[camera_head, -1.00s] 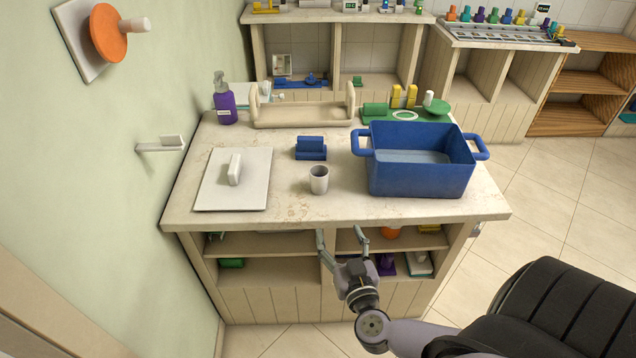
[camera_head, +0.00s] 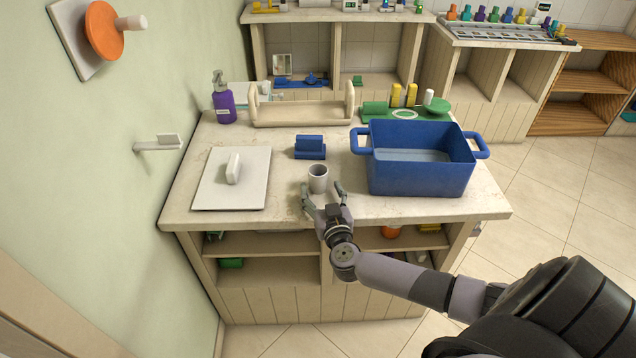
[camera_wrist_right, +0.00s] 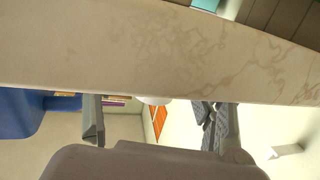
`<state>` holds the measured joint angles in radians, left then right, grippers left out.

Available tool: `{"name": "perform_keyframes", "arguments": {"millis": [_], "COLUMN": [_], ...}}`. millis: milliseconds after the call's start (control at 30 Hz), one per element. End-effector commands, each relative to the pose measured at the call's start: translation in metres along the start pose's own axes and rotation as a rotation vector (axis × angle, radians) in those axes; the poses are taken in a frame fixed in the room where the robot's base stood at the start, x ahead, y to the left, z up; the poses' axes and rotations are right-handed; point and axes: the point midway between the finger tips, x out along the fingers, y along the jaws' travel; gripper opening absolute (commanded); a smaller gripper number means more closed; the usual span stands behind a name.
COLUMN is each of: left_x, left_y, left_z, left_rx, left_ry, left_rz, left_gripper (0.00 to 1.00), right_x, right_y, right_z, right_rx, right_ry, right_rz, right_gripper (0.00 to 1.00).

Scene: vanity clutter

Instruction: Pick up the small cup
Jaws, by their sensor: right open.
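The small cup (camera_head: 318,178) is pale grey, round and open at the top. It stands upright on the counter (camera_head: 400,206) near its front edge in the head view. My right gripper (camera_head: 322,194) is open, with its fingertips at the near side of the cup, one to each side. I cannot tell whether either finger touches it. In the right wrist view the two fingers (camera_wrist_right: 155,122) are spread wide. A small white rounded edge (camera_wrist_right: 154,100) shows between them and looks like part of the cup. My left gripper is not in view.
A blue tub (camera_head: 420,180) stands right of the cup. A blue block (camera_head: 310,148) is behind it, and a white board with a handle (camera_head: 210,190) lies to the left. A beige tray (camera_head: 300,116) and purple bottle (camera_head: 223,102) stand farther back. Bare counter surrounds the cup.

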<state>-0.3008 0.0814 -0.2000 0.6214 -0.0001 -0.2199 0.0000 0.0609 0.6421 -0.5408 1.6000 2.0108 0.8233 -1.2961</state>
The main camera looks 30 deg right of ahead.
Motion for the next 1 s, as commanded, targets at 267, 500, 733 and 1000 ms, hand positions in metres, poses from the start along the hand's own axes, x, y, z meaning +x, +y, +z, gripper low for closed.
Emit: {"name": "perform_keyframes", "arguments": {"millis": [267, 500, 733, 1000], "left_x": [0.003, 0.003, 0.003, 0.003], "left_y": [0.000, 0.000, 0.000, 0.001], "left_z": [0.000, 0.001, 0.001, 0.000], "left_rx": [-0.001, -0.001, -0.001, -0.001], "left_ry": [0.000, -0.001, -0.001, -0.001], "left_rz": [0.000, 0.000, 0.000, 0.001], "left_gripper": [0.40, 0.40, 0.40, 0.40], "right_x": [0.021, 0.020, 0.020, 0.020], "right_y": [0.000, 0.000, 0.000, 0.000], "right_z": [0.001, 0.001, 0.001, 0.001], "right_rx": [0.000, 0.000, 0.000, 0.000], "right_ry": [-0.002, -0.002, -0.002, -0.002], "right_rz": [-0.001, -0.001, -0.001, -0.001], "right_gripper": [0.65, 0.59, 0.43, 0.25]}}
